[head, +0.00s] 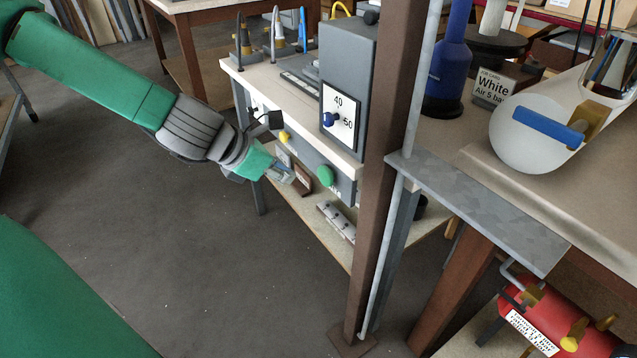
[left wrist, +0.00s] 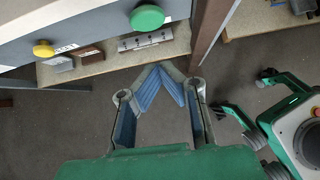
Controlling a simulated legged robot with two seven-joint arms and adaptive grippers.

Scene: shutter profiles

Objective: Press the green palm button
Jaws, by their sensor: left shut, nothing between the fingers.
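The green palm button (head: 325,175) is a round mushroom head on the grey front panel below the bench top. It also shows at the top of the left wrist view (left wrist: 147,17). My left gripper (head: 291,179) is in front of the panel, to the left of the green button in the head view and apart from it. In the left wrist view my left gripper (left wrist: 171,72) has its blue-padded fingers closed together at the tips, with nothing between them, below the green button in the picture. My right gripper is in neither view.
A yellow button (head: 284,137) sits left of the green one on the same panel. A brown upright post (head: 381,170) stands just right of the panel. A lower shelf (head: 308,211) holds small blocks and a metal strip. The floor to the left is open.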

